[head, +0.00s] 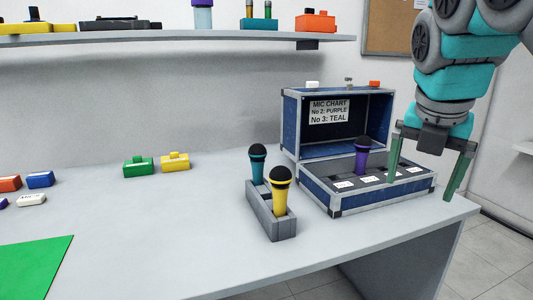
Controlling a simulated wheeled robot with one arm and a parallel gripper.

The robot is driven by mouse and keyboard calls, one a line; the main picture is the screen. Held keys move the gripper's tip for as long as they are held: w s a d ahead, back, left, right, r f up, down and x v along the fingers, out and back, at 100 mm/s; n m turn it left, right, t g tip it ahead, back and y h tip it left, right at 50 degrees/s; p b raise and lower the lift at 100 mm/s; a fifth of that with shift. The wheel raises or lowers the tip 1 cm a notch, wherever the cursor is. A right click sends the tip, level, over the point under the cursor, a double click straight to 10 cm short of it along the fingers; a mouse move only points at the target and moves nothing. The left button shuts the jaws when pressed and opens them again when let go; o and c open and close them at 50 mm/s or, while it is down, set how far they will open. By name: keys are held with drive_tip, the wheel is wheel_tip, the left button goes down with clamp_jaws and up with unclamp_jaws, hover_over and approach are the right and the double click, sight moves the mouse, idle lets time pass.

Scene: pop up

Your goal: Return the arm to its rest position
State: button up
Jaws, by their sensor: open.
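My gripper (424,176) is open and empty at the right, with its two green fingers pointing down. In the picture it overlaps the right part of the blue mic case (335,201); the gap between them is hard to tell. The case stands open, and a purple microphone (362,157) stands upright in it. A mic chart (329,111) in the lid reads No 2: PURPLE, No 3: TEAL. A grey holder (270,222) in front of the case carries a teal microphone (258,164) and a yellow microphone (281,188).
A green block (138,168) and a yellow block (175,163) sit mid-table. Red (9,184), blue (40,180) and white (31,200) blocks and a green mat (30,268) are at left. A shelf (200,42) runs above. The table's front middle is clear.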

drive_tip(key=s+a+f+m+g, duration=0.2)
drive_tip(key=s+a+f+m, duration=0.1)
drive_tip(key=s+f+m, duration=0.4)
drive_tip(key=s+a+f+m+g+y, duration=0.1)
drive_tip(key=s+a+f+m, duration=0.2)
drive_tip(key=f+m, duration=0.9)
drive_tip(key=s+a+f+m+g, duration=0.2)
drive_tip(key=s+a+f+m, duration=0.1)
drive_tip(key=s+f+m, duration=0.6)
wheel_tip(320, 180, down, 4)
drive_tip(key=shift+s+a+m+g+y, duration=0.3)
drive_tip(key=shift+s+y, duration=0.1)
drive_tip(key=shift+s, duration=0.45)
